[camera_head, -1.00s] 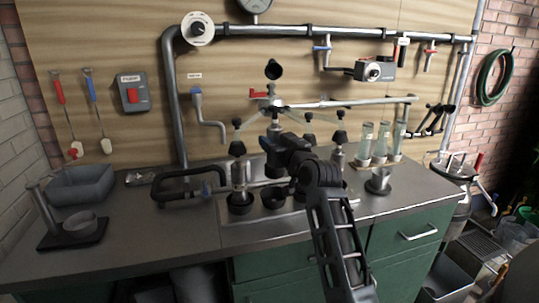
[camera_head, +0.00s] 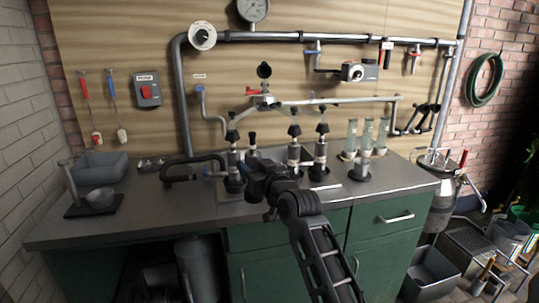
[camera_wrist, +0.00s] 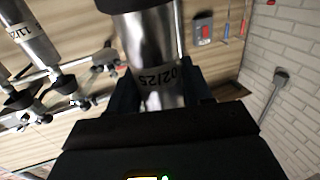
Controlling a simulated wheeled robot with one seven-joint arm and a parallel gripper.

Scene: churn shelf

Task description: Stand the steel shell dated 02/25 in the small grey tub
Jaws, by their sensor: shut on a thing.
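The steel shell dated 02/25 (camera_wrist: 153,55) fills the upper middle of the wrist view, its label facing the camera. My gripper (camera_wrist: 160,95) is shut on it, with dark fingers on both sides. In the head view my gripper (camera_head: 258,178) is over the front of the steel counter plate, left of middle. The held shell is largely hidden there and hard to tell from the shells behind. A grey tub (camera_head: 97,168) stands at the counter's back left; its inside looks empty.
Other shells (camera_head: 320,152) stand in a row behind my gripper; one (camera_wrist: 35,42) shows a partly readable label. A small bowl stand (camera_head: 95,203) is in front of the tub. Glass tubes (camera_head: 367,138) stand right.

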